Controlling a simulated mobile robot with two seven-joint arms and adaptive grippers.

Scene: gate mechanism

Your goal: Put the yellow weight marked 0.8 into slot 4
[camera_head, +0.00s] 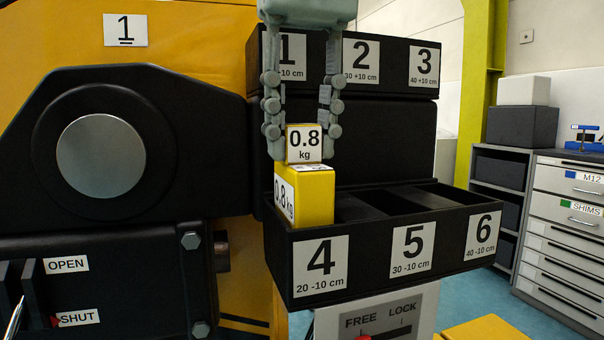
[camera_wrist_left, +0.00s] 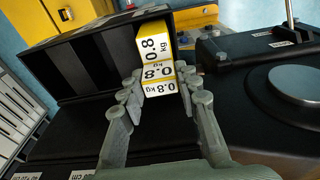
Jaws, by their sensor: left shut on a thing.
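The yellow weight (camera_head: 318,198) carries white 0.8 kg labels on several faces and has a narrower block on top. It stands about upright at slot 4 (camera_head: 320,268), its lower end hidden behind the slot's front wall. I cannot tell whether it rests on the slot floor. My left gripper (camera_head: 303,146) points down from above, its fingers shut on the narrower top block. In the left wrist view the weight (camera_wrist_left: 153,52) shows beyond the fingertips of my left gripper (camera_wrist_left: 160,82). My right gripper is not in view.
Slots 5 (camera_head: 405,249) and 6 (camera_head: 483,233) lie to the right and look empty. A black upper row marked 1, 2 (camera_head: 361,62) and 3 stands behind. A black lever housing (camera_head: 60,170) is at left. A drawer cabinet (camera_head: 572,225) stands at far right.

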